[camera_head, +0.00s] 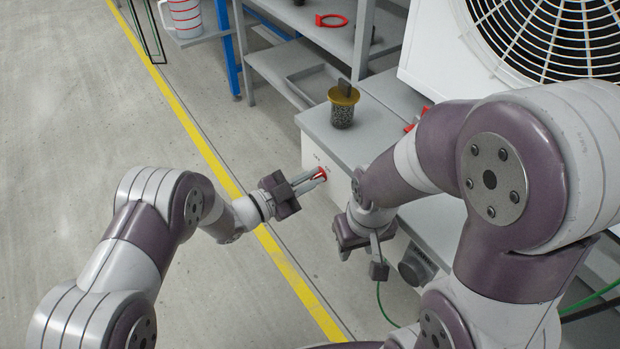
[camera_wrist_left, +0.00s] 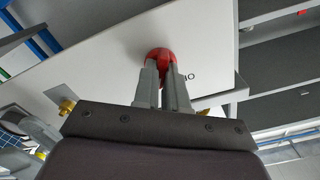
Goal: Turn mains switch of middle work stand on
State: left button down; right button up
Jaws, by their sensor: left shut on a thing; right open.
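The mains switch is a round red knob (camera_head: 321,172) on the front of a white box (camera_head: 317,153) on the work stand. My left gripper (camera_head: 318,178) is at the knob with its fingers shut on it. In the left wrist view the red knob (camera_wrist_left: 160,54) shows between and beyond the fingertips (camera_wrist_left: 163,72), on the white panel (camera_wrist_left: 110,58), with dark lettering partly hidden beside it. The knob's exact turned position cannot be told. My right gripper (camera_head: 362,262) is open and empty, lower and to the right, in front of the stand.
A gold-lidded container (camera_head: 342,108) stands on the box. A large white fan unit (camera_head: 540,40) is at the back right. A shelf (camera_head: 305,30) holds a red ring (camera_head: 331,20). A measuring jug (camera_head: 186,17) stands at the back left. Clear floor lies left of the yellow line (camera_head: 215,165).

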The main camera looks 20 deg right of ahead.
pick_arm(q)
jog(key=shift+f, duration=0.1)
jog(key=c, duration=1.2)
grip_release()
jog(key=shift+a, duration=0.25)
jog(key=p+v, duration=0.4)
jog(key=v, duration=0.8)
jog(key=shift+s+a+p, duration=0.1)
jog(key=shift+p, duration=0.3)
